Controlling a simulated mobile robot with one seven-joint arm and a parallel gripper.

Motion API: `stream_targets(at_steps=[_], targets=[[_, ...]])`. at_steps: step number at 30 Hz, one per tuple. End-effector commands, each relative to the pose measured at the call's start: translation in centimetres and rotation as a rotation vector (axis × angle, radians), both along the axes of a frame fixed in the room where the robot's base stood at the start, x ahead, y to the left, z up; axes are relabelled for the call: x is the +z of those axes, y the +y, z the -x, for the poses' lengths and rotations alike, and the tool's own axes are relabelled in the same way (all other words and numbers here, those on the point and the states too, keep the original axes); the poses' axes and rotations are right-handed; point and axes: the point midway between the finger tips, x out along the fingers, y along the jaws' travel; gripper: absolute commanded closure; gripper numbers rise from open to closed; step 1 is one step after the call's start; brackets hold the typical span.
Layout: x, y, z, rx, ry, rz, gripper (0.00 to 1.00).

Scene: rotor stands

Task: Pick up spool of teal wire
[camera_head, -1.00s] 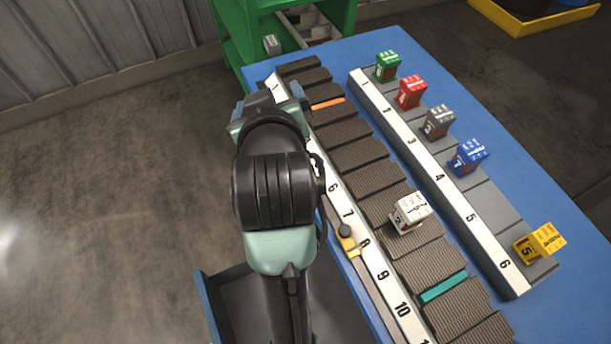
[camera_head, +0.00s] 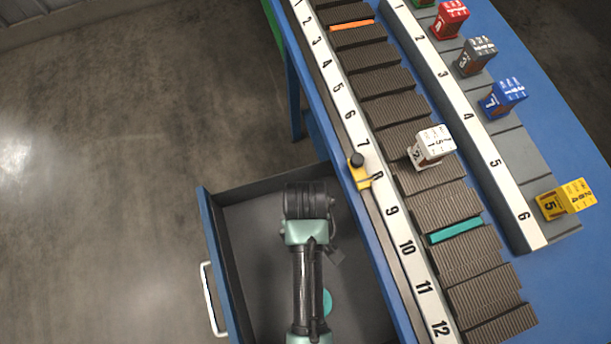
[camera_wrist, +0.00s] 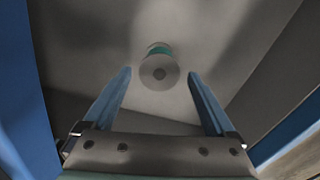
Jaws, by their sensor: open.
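The spool of teal wire (camera_wrist: 158,68) is in the wrist view, a round grey flange with a teal band behind it, lying on the grey drawer floor. In the head view, a teal round edge (camera_head: 327,303) shows beside my arm in the open drawer (camera_head: 265,225); it looks like the same spool, partly hidden by the arm. My gripper (camera_wrist: 159,76) is open and empty, with one blue finger on either side of the spool in the wrist view. The spool appears beyond the fingertips, with no contact visible. In the head view my gripper is hidden behind the arm.
The drawer's blue walls (camera_wrist: 20,100) stand close around my gripper. The blue table (camera_head: 560,110) is to the right with numbered racks, a white block (camera_head: 432,146), a yellow block (camera_head: 566,200) and a yellow slider (camera_head: 359,172).

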Motion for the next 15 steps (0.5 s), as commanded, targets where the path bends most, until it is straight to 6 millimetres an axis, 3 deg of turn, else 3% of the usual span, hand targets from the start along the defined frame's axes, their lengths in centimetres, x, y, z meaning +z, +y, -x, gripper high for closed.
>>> stream_targets(at_steps=[15], targets=[[-5.5,0.0,0.0,-0.001,-0.001,-0.001,0.09]])
